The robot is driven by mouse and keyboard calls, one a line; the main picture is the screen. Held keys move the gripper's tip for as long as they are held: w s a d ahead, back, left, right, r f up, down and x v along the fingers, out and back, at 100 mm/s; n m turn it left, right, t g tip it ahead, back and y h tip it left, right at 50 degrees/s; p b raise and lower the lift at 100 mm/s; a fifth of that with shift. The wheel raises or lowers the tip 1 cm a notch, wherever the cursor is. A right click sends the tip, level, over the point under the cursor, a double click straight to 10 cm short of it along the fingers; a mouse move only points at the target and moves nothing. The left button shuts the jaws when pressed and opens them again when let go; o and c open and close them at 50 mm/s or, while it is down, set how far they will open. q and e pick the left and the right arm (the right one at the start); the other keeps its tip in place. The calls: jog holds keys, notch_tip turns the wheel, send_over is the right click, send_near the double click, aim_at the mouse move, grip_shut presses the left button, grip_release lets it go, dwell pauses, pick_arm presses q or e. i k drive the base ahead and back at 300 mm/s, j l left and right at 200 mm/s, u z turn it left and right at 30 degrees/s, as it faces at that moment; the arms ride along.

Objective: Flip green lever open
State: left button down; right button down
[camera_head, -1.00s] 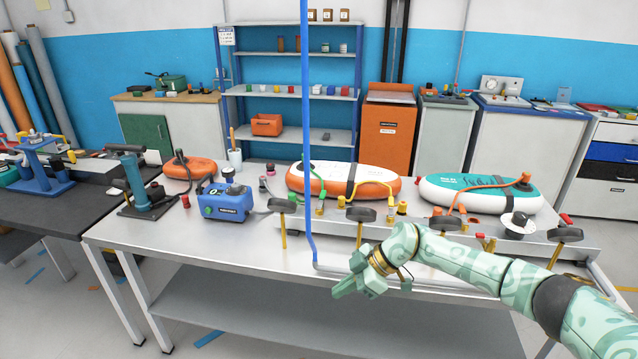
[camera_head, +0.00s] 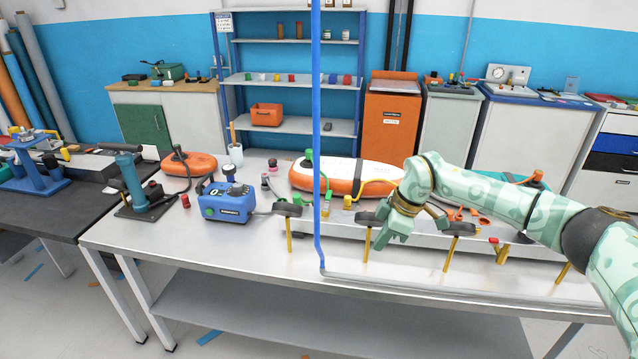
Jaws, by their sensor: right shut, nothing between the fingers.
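My right gripper (camera_head: 388,240) is shut and empty. It points down over the front of the grey manifold rail (camera_head: 335,225) on the metal table. A black round knob (camera_head: 368,219) on a yellow stem is close beside its fingers; I cannot tell whether they touch. My left gripper is out of view.
A blue pump box (camera_head: 226,202) and a teal hand pump (camera_head: 132,180) sit at left. More black knobs (camera_head: 459,229) line the rail's front.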

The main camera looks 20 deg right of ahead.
aim_at(328, 197)
jog(key=i, duration=1.25)
